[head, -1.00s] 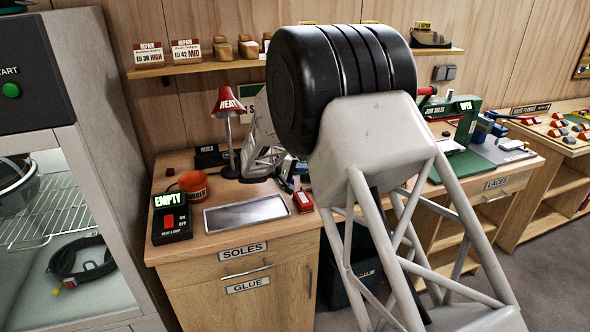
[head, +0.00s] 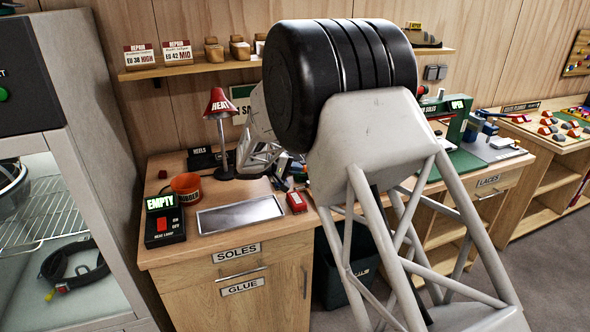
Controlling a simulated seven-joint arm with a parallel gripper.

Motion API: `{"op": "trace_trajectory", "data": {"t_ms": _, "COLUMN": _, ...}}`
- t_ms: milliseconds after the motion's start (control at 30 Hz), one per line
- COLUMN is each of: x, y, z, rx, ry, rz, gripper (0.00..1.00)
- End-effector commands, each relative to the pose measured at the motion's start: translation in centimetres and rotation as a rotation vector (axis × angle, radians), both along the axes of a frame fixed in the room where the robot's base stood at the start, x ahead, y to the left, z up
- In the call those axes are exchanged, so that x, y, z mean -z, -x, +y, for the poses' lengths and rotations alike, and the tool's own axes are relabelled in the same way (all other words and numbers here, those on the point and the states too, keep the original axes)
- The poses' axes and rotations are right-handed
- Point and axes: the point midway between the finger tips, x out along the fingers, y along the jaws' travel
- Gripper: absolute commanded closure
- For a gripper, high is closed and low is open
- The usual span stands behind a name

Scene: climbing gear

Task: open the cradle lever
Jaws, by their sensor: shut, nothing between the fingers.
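A green press (head: 456,126) marked "JOIN SOLES" stands on the bench right of my arm, with a lit "OPEN" sign (head: 459,104). A red handle (head: 422,91) shows at its upper left, partly hidden behind my arm. I cannot tell whether this handle is the cradle lever, and no cradle is clearly seen. My arm's big black joint and white lattice link fill the middle of the view. Another white link of mine shows behind, near the heat lamp. My gripper's fingers are hidden, so I cannot place them relative to the press.
A red heat lamp (head: 220,104), an "EMPTY" switch box (head: 164,221), an orange tub (head: 186,186), a metal plate (head: 240,214) and a red item (head: 296,202) occupy the left bench. Blue tools (head: 488,126) stand right of the press. A dark bin (head: 340,272) stands below. A glass-fronted cabinet is at left.

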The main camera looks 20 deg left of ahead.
Motion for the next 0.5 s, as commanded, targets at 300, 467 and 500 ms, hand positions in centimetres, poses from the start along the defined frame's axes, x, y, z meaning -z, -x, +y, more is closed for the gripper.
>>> {"op": "trace_trajectory", "data": {"t_ms": 300, "x": -0.8, "y": -0.6, "z": -0.7, "rx": 0.001, "ry": -0.075, "rz": 0.07, "gripper": 1.0}}
{"op": "trace_trajectory", "data": {"t_ms": 467, "x": -1.4, "y": -1.3, "z": -1.3, "rx": 0.002, "ry": -0.152, "rz": 0.146, "gripper": 1.0}}
{"op": "trace_trajectory", "data": {"t_ms": 500, "x": -1.6, "y": -1.5, "z": -1.5, "rx": 0.002, "ry": -0.174, "rz": 0.168, "gripper": 1.0}}
